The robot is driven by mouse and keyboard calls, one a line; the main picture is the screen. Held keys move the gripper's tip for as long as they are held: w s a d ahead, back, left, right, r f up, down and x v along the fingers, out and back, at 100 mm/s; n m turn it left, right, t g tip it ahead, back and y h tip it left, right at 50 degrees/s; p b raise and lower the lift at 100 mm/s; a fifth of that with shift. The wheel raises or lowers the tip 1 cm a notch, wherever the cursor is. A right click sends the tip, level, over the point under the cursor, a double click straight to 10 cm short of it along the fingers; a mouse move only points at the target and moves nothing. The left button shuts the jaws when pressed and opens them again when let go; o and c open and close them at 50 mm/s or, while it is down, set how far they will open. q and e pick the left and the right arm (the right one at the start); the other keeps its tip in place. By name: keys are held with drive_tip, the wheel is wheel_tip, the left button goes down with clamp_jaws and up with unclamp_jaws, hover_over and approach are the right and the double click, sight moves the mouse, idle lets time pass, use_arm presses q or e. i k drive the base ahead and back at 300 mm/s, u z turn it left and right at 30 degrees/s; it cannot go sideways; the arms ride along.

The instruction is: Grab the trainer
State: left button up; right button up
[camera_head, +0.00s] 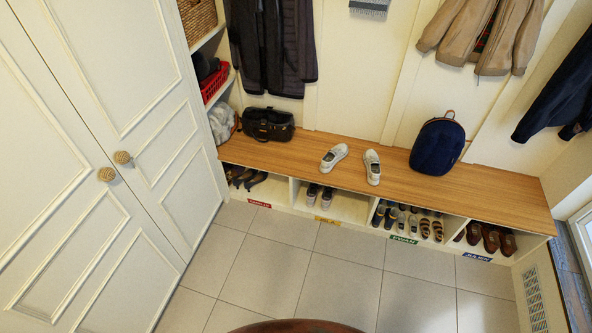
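A pair of white trainers lies apart on the wooden bench top. The left trainer (334,157) is angled toward the upper right, and the right trainer (372,167) stands near the front edge of the bench. Neither of my grippers shows in the head view, and nothing touches the trainers.
The bench (300,150) has cubbies below with several shoes. A black bag (267,124) stands at its left end and a navy backpack (437,146) right of the trainers. A brown rounded edge (296,326) shows at the bottom. The tiled floor (330,270) in front is clear.

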sight(339, 152)
drive_tip(key=u, duration=0.25)
drive_tip(key=k, duration=0.45)
drive_tip(key=z, duration=0.95)
drive_tip(key=i, duration=0.7)
drive_tip(key=z, duration=0.6)
drive_tip(key=i, duration=0.75)
drive_tip(key=u, duration=0.85)
drive_tip(key=i, duration=0.9)
drive_tip(key=u, duration=1)
